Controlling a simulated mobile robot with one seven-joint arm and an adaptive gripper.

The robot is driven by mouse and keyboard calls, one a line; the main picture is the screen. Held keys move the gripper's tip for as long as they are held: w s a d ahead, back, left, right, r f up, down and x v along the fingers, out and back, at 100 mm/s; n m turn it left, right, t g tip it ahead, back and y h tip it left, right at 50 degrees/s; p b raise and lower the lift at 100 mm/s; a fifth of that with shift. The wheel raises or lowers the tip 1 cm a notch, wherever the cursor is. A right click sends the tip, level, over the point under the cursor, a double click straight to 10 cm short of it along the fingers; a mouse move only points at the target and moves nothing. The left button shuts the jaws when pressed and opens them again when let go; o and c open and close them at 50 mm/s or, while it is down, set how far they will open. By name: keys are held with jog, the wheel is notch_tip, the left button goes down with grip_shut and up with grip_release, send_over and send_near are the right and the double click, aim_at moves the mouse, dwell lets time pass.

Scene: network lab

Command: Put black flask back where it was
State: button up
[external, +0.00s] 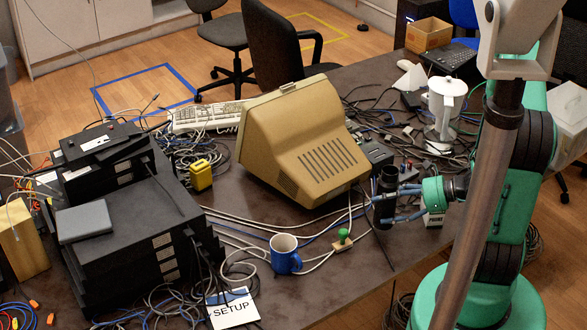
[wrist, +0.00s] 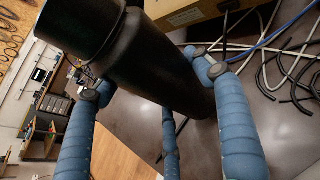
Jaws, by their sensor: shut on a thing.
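The black flask (external: 385,195) is upright near the table's right edge in the external view, just right of the tan monitor. My gripper (external: 396,203) reaches it from the right, with its blue fingers shut around the flask. In the wrist view the flask (wrist: 150,60) fills the upper middle, and the blue fingers of my gripper (wrist: 165,110) lie on both sides of it. The flask's base is partly hidden by the fingers, and I cannot tell whether it touches the table.
The tan monitor (external: 300,145) stands close on the flask's left. A green-knobbed block (external: 343,240) and a blue mug (external: 285,254) are in front of it. Cables (external: 235,222) run across the table. A white pitcher-like item (external: 443,110) stands behind. Bare tabletop (external: 400,255) lies toward the front right edge.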

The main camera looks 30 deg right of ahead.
aim_at(393, 212)
jog(key=shift+f+b, duration=0.6)
jog(key=shift+f, duration=1.1)
jog(key=shift+f, duration=0.15)
jog(key=o, duration=1.7)
jog(key=shift+p+v, duration=1.35)
jog(key=shift+v, duration=4.7)
